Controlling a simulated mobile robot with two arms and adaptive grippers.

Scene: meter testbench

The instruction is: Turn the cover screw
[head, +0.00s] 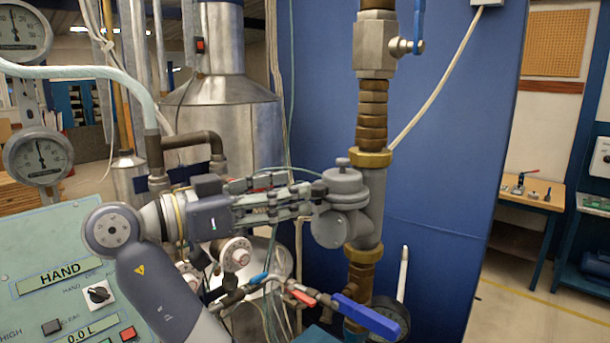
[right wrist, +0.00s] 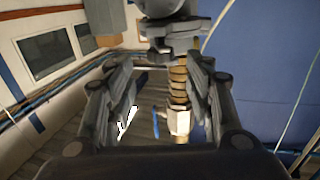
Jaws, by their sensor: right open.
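The grey meter (head: 340,218) sits on a vertical pipe between brass fittings. A small knob, which looks like the cover screw (head: 343,162), stands on top of its round cover. My right gripper (head: 308,198) comes in from the left, level with the meter, its fingertips close to the meter's left side. In the right wrist view, its two fingers (right wrist: 160,65) are spread apart with nothing held between them. The meter's grey body (right wrist: 165,10) shows at the top there, just beyond the fingertips. Whether a finger touches it is unclear. My left gripper is not in view.
A valve with a blue lever (head: 418,28) is above the meter. Below are red and blue handles (head: 368,315). Pressure gauges (head: 38,156) and a control panel (head: 60,275) are at left. A blue wall (head: 455,150) stands behind.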

